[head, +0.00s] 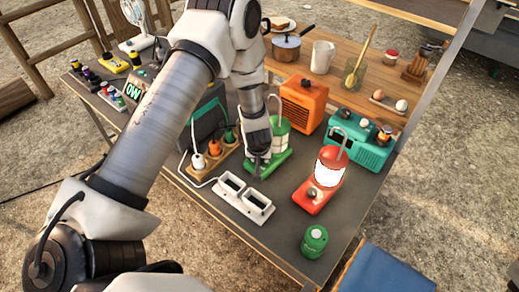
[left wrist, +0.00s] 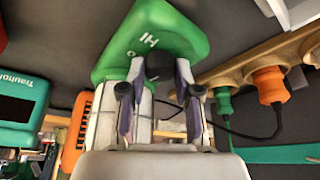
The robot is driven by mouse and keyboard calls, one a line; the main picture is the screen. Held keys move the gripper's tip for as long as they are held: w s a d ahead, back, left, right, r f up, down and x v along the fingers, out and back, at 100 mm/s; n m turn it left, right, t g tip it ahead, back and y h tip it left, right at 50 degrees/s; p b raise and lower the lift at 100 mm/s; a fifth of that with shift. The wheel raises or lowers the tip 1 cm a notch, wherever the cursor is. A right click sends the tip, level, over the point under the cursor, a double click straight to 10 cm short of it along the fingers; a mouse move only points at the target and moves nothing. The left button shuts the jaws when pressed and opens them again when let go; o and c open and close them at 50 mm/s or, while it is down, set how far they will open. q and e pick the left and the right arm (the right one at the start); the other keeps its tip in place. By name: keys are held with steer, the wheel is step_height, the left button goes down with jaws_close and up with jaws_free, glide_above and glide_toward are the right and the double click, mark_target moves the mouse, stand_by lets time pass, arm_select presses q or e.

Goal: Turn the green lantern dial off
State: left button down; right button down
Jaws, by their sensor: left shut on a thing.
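The green lantern (head: 281,141) stands on the dark table, partly behind my left arm. Its green base (left wrist: 155,32) shows in the left wrist view with the letters "HI" on it, and its pale glass (left wrist: 101,128) stands behind the fingers. I cannot tell whether this lantern is lit. My right gripper is out of view.
A lit red lantern (head: 329,168) stands to the right, with a green canister (head: 314,241) in front. A white two-opening holder (head: 243,199) and a power strip (head: 214,158) with plugs lie close left. An orange heater (head: 303,103) and teal radio (head: 357,146) stand behind.

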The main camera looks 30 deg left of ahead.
arm_select(q)
steer(key=shift+n+g+y+p, duration=0.3)
steer(key=shift+n+p, duration=0.55)
steer(key=shift+n, duration=0.05)
steer(key=c, duration=0.8)
jaws_free()
steer(key=shift+c, duration=0.2)
steer(key=v, duration=1.2)
steer(key=shift+f, duration=0.1)
